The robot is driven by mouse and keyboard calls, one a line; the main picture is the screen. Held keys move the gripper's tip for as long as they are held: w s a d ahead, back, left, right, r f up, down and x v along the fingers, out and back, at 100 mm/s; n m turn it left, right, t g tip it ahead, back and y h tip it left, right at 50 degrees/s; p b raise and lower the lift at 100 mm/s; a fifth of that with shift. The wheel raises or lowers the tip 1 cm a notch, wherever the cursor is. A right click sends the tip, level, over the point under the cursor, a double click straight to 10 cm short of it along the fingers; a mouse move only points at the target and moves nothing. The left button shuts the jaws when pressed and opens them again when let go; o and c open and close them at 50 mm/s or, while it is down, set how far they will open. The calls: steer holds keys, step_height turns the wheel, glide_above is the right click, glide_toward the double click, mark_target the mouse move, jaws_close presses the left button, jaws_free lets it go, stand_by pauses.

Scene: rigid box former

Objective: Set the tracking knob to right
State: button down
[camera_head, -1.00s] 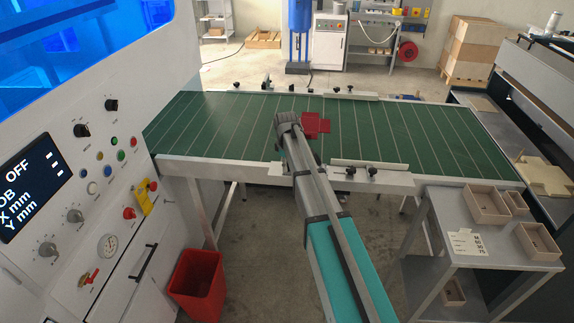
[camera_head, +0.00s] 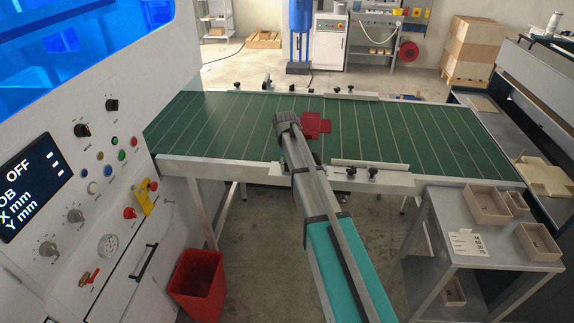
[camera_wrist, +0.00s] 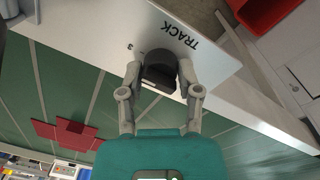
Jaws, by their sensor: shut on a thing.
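The tracking knob (camera_wrist: 160,62) is a dark round knob on a pale panel (camera_wrist: 217,62) in the wrist view. The word TRACK is printed beside it and appears upside down. My gripper (camera_wrist: 160,78) has a finger on each side of the knob and is shut on it. I cannot make out which way the knob points. In the head view my gripper (camera_head: 284,119) reaches over the green conveyor's near side, and my own arm hides the knob.
The green conveyor (camera_head: 400,130) carries red pieces (camera_head: 314,124) just right of my gripper. A white control cabinet (camera_head: 120,190) stands at left, with a red bin (camera_head: 197,285) on the floor beside it. A cart with trays (camera_head: 487,205) stands at right.

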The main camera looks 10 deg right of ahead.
stand_by(0.4)
steer(key=shift+c, duration=1.5)
jaws_free()
steer(key=s+m, duration=0.3)
steer(key=s, duration=2.6)
steer(key=shift+s+a+y, duration=0.25)
steer(key=shift+y, duration=0.05)
